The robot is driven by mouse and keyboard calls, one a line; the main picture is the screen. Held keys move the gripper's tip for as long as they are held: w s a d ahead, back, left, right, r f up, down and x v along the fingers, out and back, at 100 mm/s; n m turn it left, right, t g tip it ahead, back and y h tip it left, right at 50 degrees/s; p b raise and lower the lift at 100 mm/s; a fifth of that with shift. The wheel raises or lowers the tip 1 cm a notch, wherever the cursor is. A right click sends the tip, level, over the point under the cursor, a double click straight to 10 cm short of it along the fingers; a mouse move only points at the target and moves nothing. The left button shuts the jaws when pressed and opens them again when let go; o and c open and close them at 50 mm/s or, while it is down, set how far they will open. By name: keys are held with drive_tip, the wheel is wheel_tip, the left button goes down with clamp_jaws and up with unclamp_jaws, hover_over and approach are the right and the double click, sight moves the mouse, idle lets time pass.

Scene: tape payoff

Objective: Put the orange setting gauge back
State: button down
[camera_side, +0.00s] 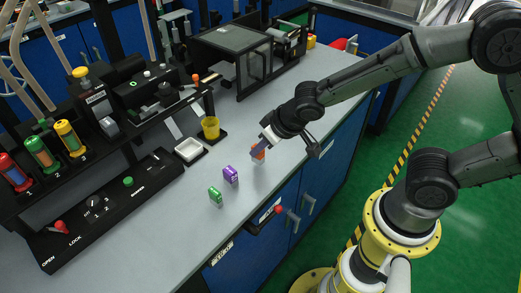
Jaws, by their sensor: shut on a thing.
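A purple block (230,174) and a green block (215,194) stand on the bench to the left of my gripper.
A black panel (110,205) with a red lever lies at the left. A dark machine frame (240,55) stands at the back. Bare bench lies around the gauge.

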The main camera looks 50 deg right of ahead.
drive_tip(key=shift+f, duration=0.7)
drive_tip(key=shift+f, duration=0.1)
drive_tip(key=c, duration=0.8)
unclamp_jaws()
drive_tip(key=shift+f, duration=0.1)
drive_tip(key=shift+o, duration=0.2)
drive_tip(key=shift+s+r, duration=0.1)
drive_tip(key=shift+r, duration=0.35)
drive_tip(key=v, duration=1.2)
drive_tip(key=s+d+r, duration=0.3)
drive_tip(key=s, duration=0.3)
drive_tip(key=s+d+r, duration=0.3)
drive_tip(key=s+r, duration=0.1)
drive_tip(key=s, duration=0.3)
drive_tip(key=shift+d+g, duration=0.3)
drive_tip(key=shift+d, duration=0.1)
